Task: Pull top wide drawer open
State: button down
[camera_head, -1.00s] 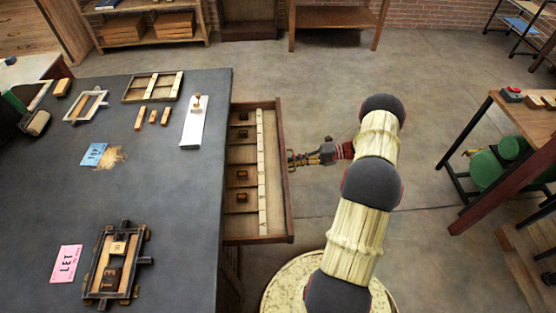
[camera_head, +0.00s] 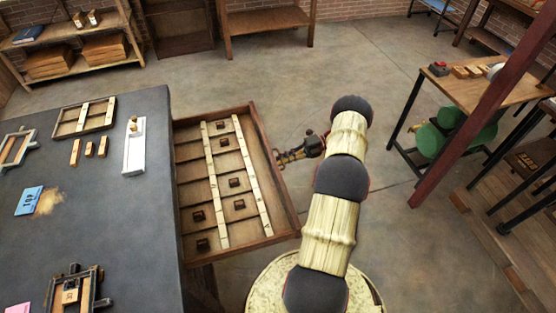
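The top wide drawer (camera_head: 262,238) is pulled well out from the right side of the dark-topped cabinet (camera_head: 125,195). Its wooden compartments, pale divider strips and several small dark blocks show inside. My gripper (camera_head: 283,158) is at the outer face of the drawer's front panel, near its middle. The fingertips meet the panel's edge, and the handle is hidden from this view. Whether the fingers are closed on the handle is too small to tell.
A small press (camera_head: 75,290) and a blue card (camera_head: 29,201) are on the cabinet top. A wooden table (camera_head: 490,85) with green round things beneath stands at the right, beside a dark red post (camera_head: 480,105). The floor (camera_head: 350,65) beyond my arm is open.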

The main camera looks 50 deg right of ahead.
jog(key=c, duration=2.3)
grip_release()
jog(key=shift+c, duration=0.2)
jog(key=shift+d, duration=0.1)
jog(key=v, duration=1.1)
jog(key=shift+s+d, duration=0.25)
jog(key=shift+d, duration=0.1)
jog(key=shift+r, duration=0.1)
